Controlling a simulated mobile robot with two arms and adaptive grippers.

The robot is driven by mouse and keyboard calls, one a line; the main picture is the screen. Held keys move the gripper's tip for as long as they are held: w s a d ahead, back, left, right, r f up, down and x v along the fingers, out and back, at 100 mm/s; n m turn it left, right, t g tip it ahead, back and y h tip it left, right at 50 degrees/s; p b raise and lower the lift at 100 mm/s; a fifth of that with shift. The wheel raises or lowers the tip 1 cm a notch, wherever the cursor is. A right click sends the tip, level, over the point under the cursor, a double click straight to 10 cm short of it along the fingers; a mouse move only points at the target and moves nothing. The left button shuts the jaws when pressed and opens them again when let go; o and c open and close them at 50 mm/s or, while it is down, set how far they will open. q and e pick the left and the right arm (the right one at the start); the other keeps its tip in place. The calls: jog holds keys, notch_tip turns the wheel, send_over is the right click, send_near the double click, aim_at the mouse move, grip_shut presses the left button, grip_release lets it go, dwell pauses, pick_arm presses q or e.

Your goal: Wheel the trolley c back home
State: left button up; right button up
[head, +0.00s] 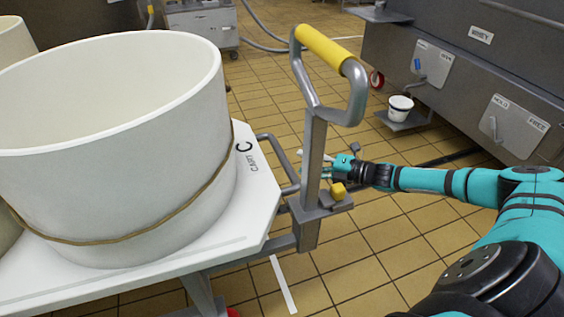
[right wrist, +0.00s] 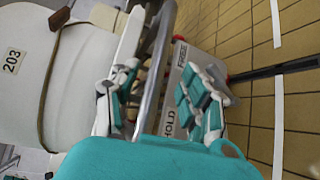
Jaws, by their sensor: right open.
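Trolley c (head: 262,178) has a white deck marked "CART C" and fills the left of the head view. Its grey post carries a looped handle with a yellow grip (head: 322,47). A lever with a yellow knob (head: 338,190) sits low on the post. My right gripper (head: 328,170) is beside the post, above the knob. In the right wrist view its fingers (right wrist: 160,97) are spread, with a grey tube (right wrist: 155,70) and a plate marked "HOLD" and "FREE" (right wrist: 172,108) showing between and behind them. Contact cannot be told. My left gripper is not seen.
A strapped white tub (head: 110,150) stands on the trolley. A dark tank marked "WHEY" (head: 450,60) lies to the right, with a small white bucket (head: 400,108) by it. White floor lines (head: 283,285) run near the post. Tiled floor is open behind the handle.

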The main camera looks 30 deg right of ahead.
aim_at(283, 157)
jog(key=b+x, duration=0.2)
jog(key=x, duration=0.5)
jog(key=shift+w+a, duration=0.15)
jog(key=shift+w, duration=0.25)
grip_shut()
